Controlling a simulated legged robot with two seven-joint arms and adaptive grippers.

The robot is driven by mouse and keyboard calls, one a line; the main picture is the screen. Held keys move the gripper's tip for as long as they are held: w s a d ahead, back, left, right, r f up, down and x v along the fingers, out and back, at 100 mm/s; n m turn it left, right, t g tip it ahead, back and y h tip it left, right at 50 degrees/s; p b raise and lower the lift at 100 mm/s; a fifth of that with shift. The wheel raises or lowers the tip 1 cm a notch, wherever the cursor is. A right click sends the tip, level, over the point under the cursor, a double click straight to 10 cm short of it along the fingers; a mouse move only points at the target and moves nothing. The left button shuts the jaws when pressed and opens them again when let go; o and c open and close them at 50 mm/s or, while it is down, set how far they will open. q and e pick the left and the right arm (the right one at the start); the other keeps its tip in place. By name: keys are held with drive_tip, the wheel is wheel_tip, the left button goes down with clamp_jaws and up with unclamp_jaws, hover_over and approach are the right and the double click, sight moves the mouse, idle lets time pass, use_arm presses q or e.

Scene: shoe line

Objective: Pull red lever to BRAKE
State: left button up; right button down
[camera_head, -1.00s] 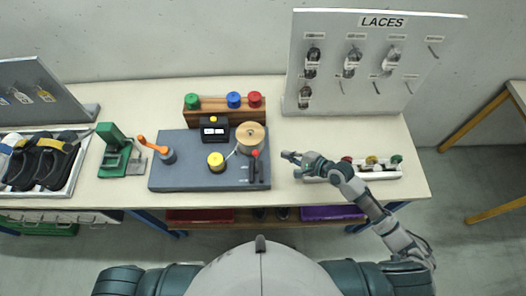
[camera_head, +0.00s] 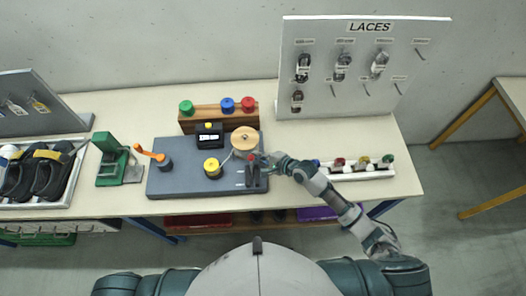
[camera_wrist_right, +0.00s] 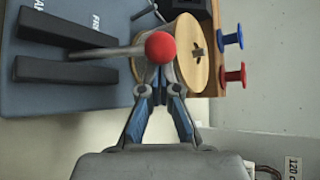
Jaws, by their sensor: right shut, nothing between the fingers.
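The red lever shows in the right wrist view as a red ball knob (camera_wrist_right: 160,47) on a grey shaft (camera_wrist_right: 105,52). The shaft comes out between two dark bars (camera_wrist_right: 65,72) on the blue-grey board (camera_wrist_right: 50,102). Its knob lies in front of the wooden spool (camera_wrist_right: 190,60). Partly cut-off lettering on the board reads "FR" and "AK". My right gripper (camera_wrist_right: 160,72) is shut, its fingertips right at the knob and partly hidden by it; contact is unclear. In the head view my right gripper (camera_head: 266,160) reaches the board's right edge, partly covering the lever. My left gripper is not in view.
On the board stand a yellow spool (camera_head: 212,168), a black counter box (camera_head: 209,135) and an orange-handled crank (camera_head: 152,154). A wooden rack (camera_head: 219,118) with coloured spools stands behind. The laces panel (camera_head: 345,85) stands behind right.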

drive_tip(key=shift+s+r, duration=0.15)
drive_tip(key=shift+s, duration=0.05)
drive_tip(key=shift+w, duration=0.1)
